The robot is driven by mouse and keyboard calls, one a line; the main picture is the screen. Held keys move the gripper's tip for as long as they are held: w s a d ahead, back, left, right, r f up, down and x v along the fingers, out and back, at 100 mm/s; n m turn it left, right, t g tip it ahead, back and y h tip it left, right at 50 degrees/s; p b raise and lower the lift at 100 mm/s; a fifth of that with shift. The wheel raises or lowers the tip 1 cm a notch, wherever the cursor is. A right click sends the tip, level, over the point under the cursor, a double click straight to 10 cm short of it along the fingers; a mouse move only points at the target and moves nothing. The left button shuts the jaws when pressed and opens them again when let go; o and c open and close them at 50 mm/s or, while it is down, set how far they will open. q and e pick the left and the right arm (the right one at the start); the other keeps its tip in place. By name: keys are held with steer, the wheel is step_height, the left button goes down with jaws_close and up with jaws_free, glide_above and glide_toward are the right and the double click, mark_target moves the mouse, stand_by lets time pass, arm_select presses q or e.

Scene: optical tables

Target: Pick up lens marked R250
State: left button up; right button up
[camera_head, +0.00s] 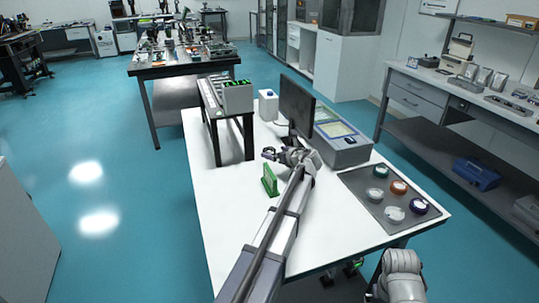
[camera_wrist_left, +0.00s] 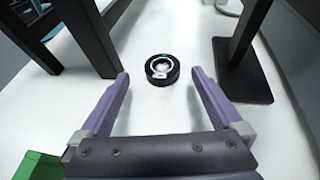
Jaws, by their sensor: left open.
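A black ring-shaped lens (camera_wrist_left: 162,69) with a pale label lies on the white table, ahead of my left gripper (camera_wrist_left: 160,77). The label is too small to read, so I cannot tell whether it says R250. The gripper is open; its two purple fingers point toward the lens, one on each side, and nothing is held. In the head view my left gripper (camera_head: 279,155) is low over the table, left of the monitor's foot. My right gripper is not in view.
A grey mat (camera_head: 358,184) with several round lenses lies at the right of the table. A green holder (camera_head: 270,180) stands left of my left arm. A monitor (camera_head: 297,105), a grey box (camera_head: 343,150) and a raised shelf (camera_head: 208,100) stand around the gripper.

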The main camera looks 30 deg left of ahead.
mark_target(270, 151)
arm_select(q)
steer(key=b+x, duration=0.1)
steer(key=x, duration=0.3)
steer(key=shift+w+f, duration=0.2)
steer(key=shift+w, duration=0.05)
steer(key=c, duration=1.4)
steer(key=shift+r, duration=0.25)
steer(key=shift+c, duration=0.2)
step_height(270, 151, up, 10)
steer(key=p, duration=0.9)
steer(key=shift+p, duration=0.35)
